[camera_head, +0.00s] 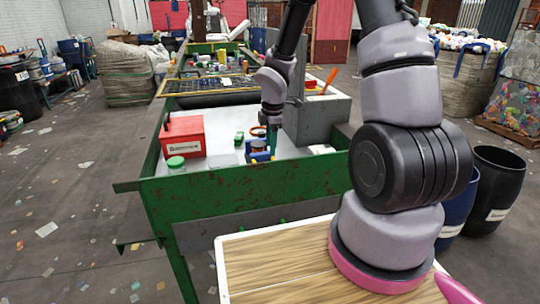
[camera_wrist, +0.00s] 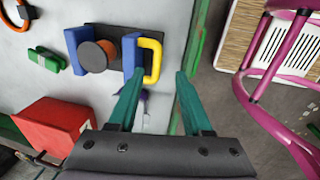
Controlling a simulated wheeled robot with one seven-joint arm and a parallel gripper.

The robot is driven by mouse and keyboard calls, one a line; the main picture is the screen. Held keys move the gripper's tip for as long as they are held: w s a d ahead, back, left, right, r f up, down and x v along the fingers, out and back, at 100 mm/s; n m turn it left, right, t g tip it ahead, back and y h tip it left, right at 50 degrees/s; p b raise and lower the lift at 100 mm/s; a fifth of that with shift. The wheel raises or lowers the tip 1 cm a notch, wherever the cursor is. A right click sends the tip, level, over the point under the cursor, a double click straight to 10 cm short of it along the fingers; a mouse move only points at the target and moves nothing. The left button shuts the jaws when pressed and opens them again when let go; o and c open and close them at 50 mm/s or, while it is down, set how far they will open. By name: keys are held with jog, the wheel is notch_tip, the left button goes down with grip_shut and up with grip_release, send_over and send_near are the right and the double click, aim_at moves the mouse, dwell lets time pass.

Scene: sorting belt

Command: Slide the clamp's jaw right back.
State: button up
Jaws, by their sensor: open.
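The clamp has a dark base (camera_wrist: 117,37) on the pale table top. One blue jaw (camera_wrist: 73,50) stands at its left, and a second blue jaw (camera_wrist: 129,55) with a yellow handle (camera_wrist: 153,60) at its right. A brown round piece (camera_wrist: 97,56) sits between the two jaws, close to the left one; a gap shows before the right one. In the head view the clamp (camera_head: 258,157) is small and partly hidden by my gripper (camera_head: 272,143). In the wrist view my gripper (camera_wrist: 158,75) is open and empty, its teal fingertips spread around the handle's lower end. I cannot tell whether they touch it.
A red box (camera_head: 183,138) and a green-lidded jar (camera_head: 176,166) stand left of the clamp. Green blocks (camera_wrist: 47,59) and an orange ring (camera_wrist: 15,12) lie beyond it. A grey block (camera_head: 311,122) stands to the right. The table's green edge wall (camera_head: 245,192) runs close by.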

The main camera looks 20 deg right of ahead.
jog(key=shift+s+r, duration=0.2)
jog(key=shift+r, duration=0.8)
jog(key=shift+s+r, duration=0.15)
jog(key=shift+r, duration=0.8)
jog(key=shift+r, duration=0.1)
jog(key=s+d+r+m+t, duration=0.1)
jog(key=s+d+r+m, duration=0.2)
jog(key=r+m, duration=0.5)
jog(key=s+d+r+m+t+y, duration=0.1)
jog(key=s+r+m+t, duration=0.3)
jog(key=s+r+m, duration=1)
jog(key=s+r+y, duration=0.1)
jog(key=s+r, duration=0.2)
jog(key=r, duration=0.3)
jog(key=shift+s+r, duration=0.15)
jog(key=shift+r, duration=0.25)
jog(key=shift+o, duration=0.2)
jog(key=shift+d, duration=0.1)
